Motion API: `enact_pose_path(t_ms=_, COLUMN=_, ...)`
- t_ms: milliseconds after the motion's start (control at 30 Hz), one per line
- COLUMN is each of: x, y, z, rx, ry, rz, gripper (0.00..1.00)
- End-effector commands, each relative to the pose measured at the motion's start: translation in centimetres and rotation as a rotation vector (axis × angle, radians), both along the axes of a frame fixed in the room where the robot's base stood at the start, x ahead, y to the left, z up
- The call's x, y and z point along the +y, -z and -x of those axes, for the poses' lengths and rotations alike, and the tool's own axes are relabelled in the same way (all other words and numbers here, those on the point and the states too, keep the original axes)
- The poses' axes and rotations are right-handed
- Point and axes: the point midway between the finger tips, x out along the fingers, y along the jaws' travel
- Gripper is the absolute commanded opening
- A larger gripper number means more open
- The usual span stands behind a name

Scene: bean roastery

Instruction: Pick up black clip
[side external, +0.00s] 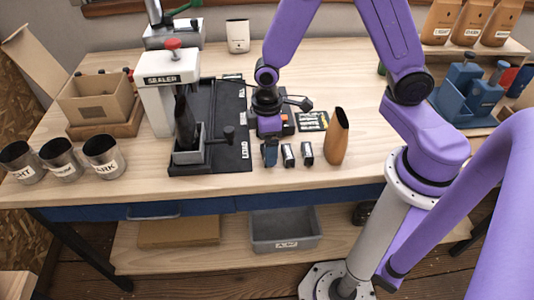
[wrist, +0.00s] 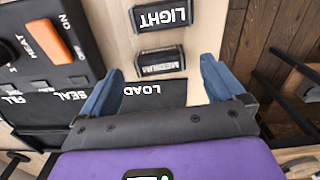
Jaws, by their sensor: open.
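Two small black pieces with white lettering lie on the wood beside the mat; I cannot tell for sure which thing is the black clip. In the wrist view they are the piece marked LIGHT (wrist: 160,17) and the piece marked MEDIUM (wrist: 160,62). In the side view two such small pieces (side external: 288,155) (side external: 307,153) lie just right of my gripper (side external: 270,153). My gripper points down near the table's front, its blue fingers (wrist: 162,70) apart and nothing held. The MEDIUM piece shows between the fingertips in the wrist view.
A brown pouch (side external: 337,138) stands to the right. A control box with an orange switch (wrist: 53,42) is close by. Several metal cups (side external: 103,155) stand far left.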

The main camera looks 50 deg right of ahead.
Motion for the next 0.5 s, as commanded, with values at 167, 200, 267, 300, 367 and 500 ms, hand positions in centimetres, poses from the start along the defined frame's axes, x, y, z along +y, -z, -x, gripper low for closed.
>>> enact_pose_path(t_ms=167, x=0.0, y=1.7, z=0.0, rx=0.001, ry=0.0, rz=0.002, gripper=0.96)
enact_pose_path(t_ms=200, x=0.0, y=1.9, z=0.0, rx=0.001, ry=0.0, rz=0.001, gripper=0.96)
enact_pose_path(t_ms=267, x=0.0, y=2.1, z=0.0, rx=0.0, ry=0.0, rz=0.0, gripper=0.96)
enact_pose_path(t_ms=300, x=0.0, y=2.1, z=0.0, rx=-0.001, ry=0.0, rz=-0.001, gripper=0.96)
enact_pose_path(t_ms=367, x=0.0, y=2.1, z=0.0, rx=-0.001, ry=0.0, rz=-0.002, gripper=0.96)
enact_pose_path(t_ms=500, x=0.1, y=2.1, z=0.0, rx=-0.001, ry=0.0, rz=-0.002, gripper=0.96)
